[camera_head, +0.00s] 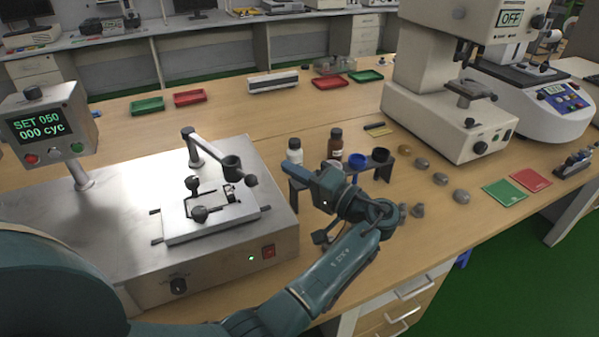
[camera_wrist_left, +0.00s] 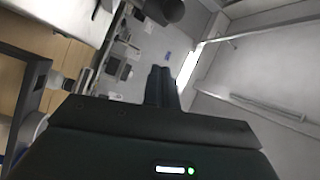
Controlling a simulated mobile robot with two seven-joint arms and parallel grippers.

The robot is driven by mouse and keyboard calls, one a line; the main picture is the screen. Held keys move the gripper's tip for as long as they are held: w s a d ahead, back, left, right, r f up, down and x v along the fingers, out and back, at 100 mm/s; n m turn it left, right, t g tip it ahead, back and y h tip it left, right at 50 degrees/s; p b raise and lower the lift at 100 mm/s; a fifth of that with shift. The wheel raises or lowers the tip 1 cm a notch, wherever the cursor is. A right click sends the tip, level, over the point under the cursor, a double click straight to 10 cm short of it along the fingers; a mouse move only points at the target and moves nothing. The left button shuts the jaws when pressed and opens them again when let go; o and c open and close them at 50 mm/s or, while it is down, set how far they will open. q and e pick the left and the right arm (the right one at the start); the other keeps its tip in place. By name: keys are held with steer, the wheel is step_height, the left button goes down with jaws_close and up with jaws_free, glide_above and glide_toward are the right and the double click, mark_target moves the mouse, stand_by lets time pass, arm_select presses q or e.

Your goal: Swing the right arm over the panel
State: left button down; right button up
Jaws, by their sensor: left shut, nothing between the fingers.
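A steel test machine (camera_head: 110,225) stands at the left, with a flat light panel (camera_head: 225,213) on top held by black-knobbed clamps. A grey swing arm (camera_head: 209,148) on a post reaches to a dark cylinder (camera_head: 232,165) above the panel's back right part. My left gripper (camera_head: 292,168) is to the right of that cylinder, apart from it, pointing left. In the left wrist view its fingers (camera_wrist_left: 161,85) are together and empty; a dark cylinder also shows there (camera_wrist_left: 166,10). My right gripper is not in view.
A dark rack (camera_head: 335,180) with blue and black cups stands behind my left gripper. A white bottle (camera_head: 294,150) and a brown bottle (camera_head: 335,143) stand near it. A control box (camera_head: 45,125) reads SET 050, 000 cyc. Grey stones (camera_head: 440,179) lie right.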

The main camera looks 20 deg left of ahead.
arm_select(q)
steer(key=s+a+p, duration=0.2)
steer(key=a, duration=0.1)
steer(key=a+p, duration=0.1)
steer(key=a, duration=0.1)
steer(key=shift+s+f, duration=0.35)
steer(key=shift+s, duration=0.05)
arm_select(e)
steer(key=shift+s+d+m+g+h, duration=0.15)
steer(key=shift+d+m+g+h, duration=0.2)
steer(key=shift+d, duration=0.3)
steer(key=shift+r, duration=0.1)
arm_select(q)
steer(key=shift+a+f, duration=0.1)
